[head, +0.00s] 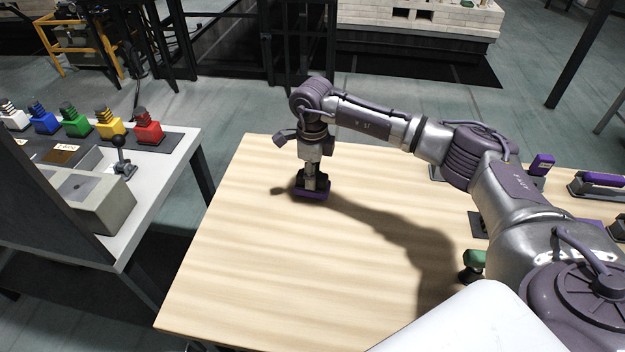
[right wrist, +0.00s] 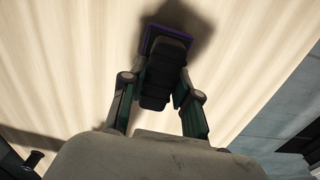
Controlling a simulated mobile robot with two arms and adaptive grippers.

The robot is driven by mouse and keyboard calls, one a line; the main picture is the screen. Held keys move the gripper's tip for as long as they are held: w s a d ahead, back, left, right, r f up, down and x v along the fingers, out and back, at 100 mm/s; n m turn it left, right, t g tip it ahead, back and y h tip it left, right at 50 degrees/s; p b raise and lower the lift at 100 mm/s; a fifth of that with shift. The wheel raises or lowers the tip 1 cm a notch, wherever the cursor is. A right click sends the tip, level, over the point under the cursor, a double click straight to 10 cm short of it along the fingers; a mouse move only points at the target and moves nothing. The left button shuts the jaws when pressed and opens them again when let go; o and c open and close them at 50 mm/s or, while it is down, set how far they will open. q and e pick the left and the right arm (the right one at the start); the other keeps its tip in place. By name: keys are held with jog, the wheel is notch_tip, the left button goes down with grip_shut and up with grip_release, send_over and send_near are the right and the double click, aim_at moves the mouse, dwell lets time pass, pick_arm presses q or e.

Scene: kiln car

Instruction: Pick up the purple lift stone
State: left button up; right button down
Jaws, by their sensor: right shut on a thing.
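The purple lift stone (head: 311,195) is at the left part of the wooden table, a dark block with a purple base. My right gripper (head: 311,177) points straight down over it and is shut on its upper part. In the right wrist view the stone (right wrist: 164,70) shows as a dark block with a purple rim between the two fingers of the right gripper (right wrist: 160,95). I cannot tell whether its base touches the tabletop or hangs just above it. My left gripper is not in view.
The wooden table (head: 235,250) is mostly clear around the stone. Purple-topped items (head: 602,178) and a green knob (head: 474,258) are at its right, partly behind my arm. A grey bench (head: 155,195) at left holds several coloured blocks and a lever (head: 119,147).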

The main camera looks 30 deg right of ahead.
jog(key=r, duration=0.3)
jog(key=shift+d+b, duration=0.35)
jog(key=shift+d, duration=0.05)
jog(key=s+d+r+b, duration=0.1)
jog(key=s+d+r, duration=0.1)
jog(key=d, duration=0.3)
jog(key=s+d+r, duration=0.2)
jog(key=d+r, duration=0.2)
jog(key=d, duration=0.1)
jog(key=shift+s+r+b, duration=0.3)
jog(key=shift+r+b, duration=0.05)
jog(key=c, duration=1.4)
grip_release()
jog(key=c, duration=0.5)
jog(key=shift+o, duration=0.2)
jog(key=shift+a, duration=0.1)
